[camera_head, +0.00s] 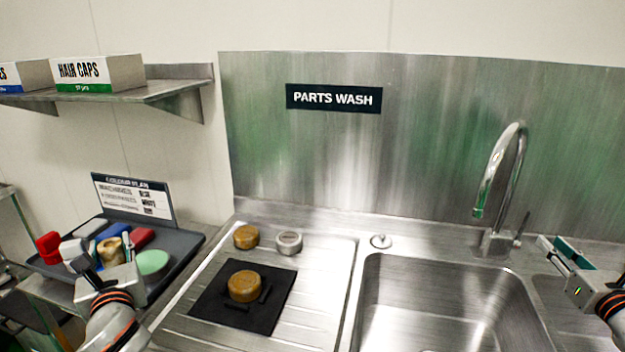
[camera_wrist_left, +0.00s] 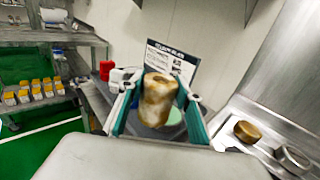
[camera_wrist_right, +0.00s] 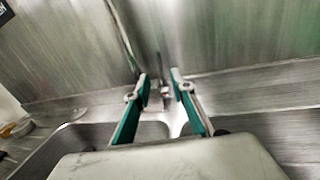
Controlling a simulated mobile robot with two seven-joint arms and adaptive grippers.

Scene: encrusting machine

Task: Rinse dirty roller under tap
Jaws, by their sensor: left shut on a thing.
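The dirty roller (camera_wrist_left: 157,98), a cream cylinder with brown smears, is held between the fingers of my left gripper (camera_wrist_left: 158,84). In the head view the roller (camera_head: 111,251) and my left gripper (camera_head: 107,262) are at the left, over the dark tray and well away from the sink. The curved chrome tap (camera_head: 513,165) stands behind the sink (camera_head: 435,290), with a side lever (camera_head: 522,230). No water shows from its spout. My right gripper (camera_head: 563,254) is at the right, beside the tap base. In the right wrist view its fingers (camera_wrist_right: 161,88) are apart and empty, pointing towards the tap base.
The dark tray (camera_head: 190,243) holds coloured items and a sign (camera_head: 135,200). The drainboard (camera_head: 325,262) carries a brown disc (camera_head: 246,237), a grey ring (camera_head: 289,242) and a black mat (camera_head: 212,300) with another brown disc (camera_head: 244,286). A shelf (camera_head: 165,90) juts out above left.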

